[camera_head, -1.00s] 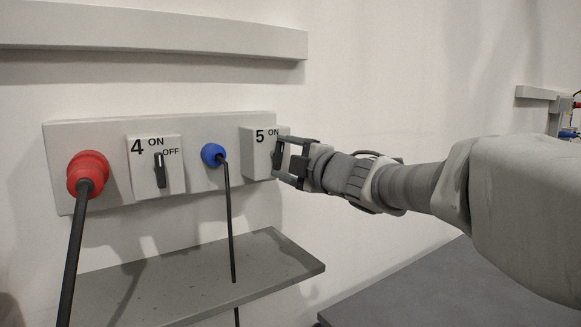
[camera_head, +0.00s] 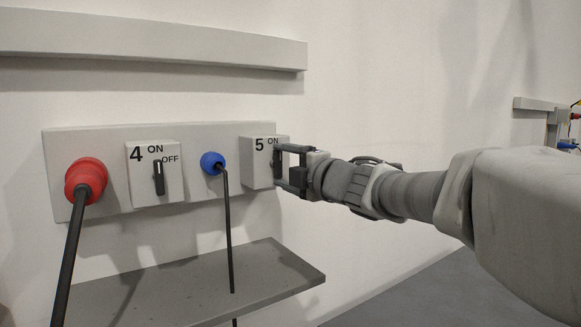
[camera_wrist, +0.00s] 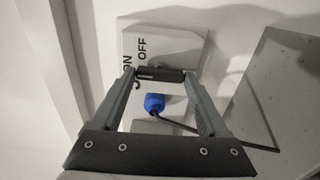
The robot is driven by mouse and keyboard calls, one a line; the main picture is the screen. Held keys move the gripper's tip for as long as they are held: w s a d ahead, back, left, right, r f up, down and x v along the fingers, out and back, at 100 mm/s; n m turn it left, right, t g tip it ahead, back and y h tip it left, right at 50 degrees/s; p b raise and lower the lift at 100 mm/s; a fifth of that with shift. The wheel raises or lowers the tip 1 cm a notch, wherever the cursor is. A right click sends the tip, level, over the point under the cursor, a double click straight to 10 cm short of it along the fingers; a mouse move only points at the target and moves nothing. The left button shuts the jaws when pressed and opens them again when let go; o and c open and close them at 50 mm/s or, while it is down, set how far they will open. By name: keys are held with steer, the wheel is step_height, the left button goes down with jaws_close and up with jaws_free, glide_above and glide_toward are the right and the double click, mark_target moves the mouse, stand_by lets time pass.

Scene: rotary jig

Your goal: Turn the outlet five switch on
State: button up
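The outlet five switch box (camera_head: 258,162) is at the right end of the wall panel in the head view. Its dark handle (camera_head: 277,163) stands about upright. In the wrist view the handle (camera_wrist: 160,75) lies between my fingertips, its length running from one finger to the other, with the ON and OFF labels beside it. My gripper (camera_head: 279,166) is at the box face, one finger above the handle and one below. It also shows in the wrist view (camera_wrist: 159,76), with fingers wide apart. The fingertips are close to the handle's ends; whether they touch is unclear.
The switch four box (camera_head: 153,173) is further left, its handle upright. A red plug (camera_head: 86,181) and a blue plug (camera_head: 213,162) with hanging cables sit on the panel. A grey shelf (camera_head: 190,287) juts out below. The wall right of the panel is clear.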

steer(key=shift+o, duration=1.4)
steer(key=shift+s, duration=0.1)
steer(key=p+v, duration=0.2)
steer(key=v, duration=1.5)
steer(key=shift+d, duration=0.2)
